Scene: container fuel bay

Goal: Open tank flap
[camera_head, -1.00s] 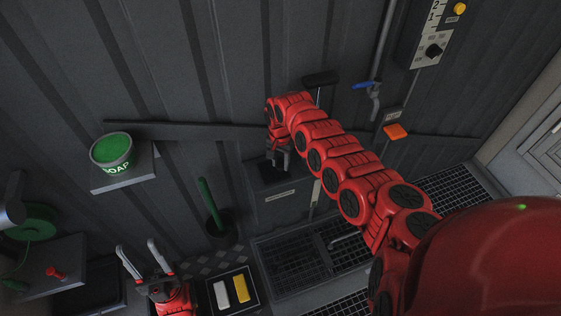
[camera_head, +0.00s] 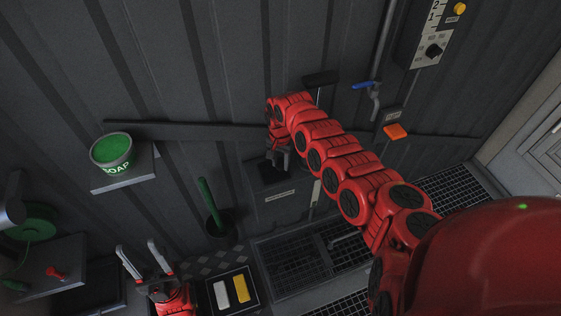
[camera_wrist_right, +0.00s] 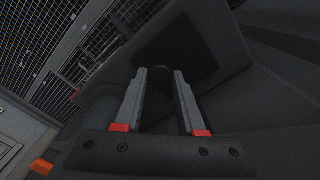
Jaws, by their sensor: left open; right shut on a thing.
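A dark grey tank box (camera_head: 283,208) with a small pale label on its front stands against the wall in the head view. Its flap shows as a darker square on top (camera_head: 268,174), and in the wrist view as a near-black panel (camera_wrist_right: 200,45). My right gripper (camera_head: 281,158) reaches down to it from above. In the wrist view my right gripper's fingers (camera_wrist_right: 162,73) end at the panel, shut on a dark part of the flap that is hard to make out. Whether the flap is lifted is unclear. My left gripper (camera_head: 138,245) is open and empty, low at the left.
A soap tub (camera_head: 112,152) sits on a wall shelf at the left. A dark bin (camera_head: 222,228) with a green handle stands left of the tank. Floor grating (camera_head: 292,262) lies in front. A blue-handled tap (camera_head: 368,87) and an orange block (camera_head: 396,132) are to the right.

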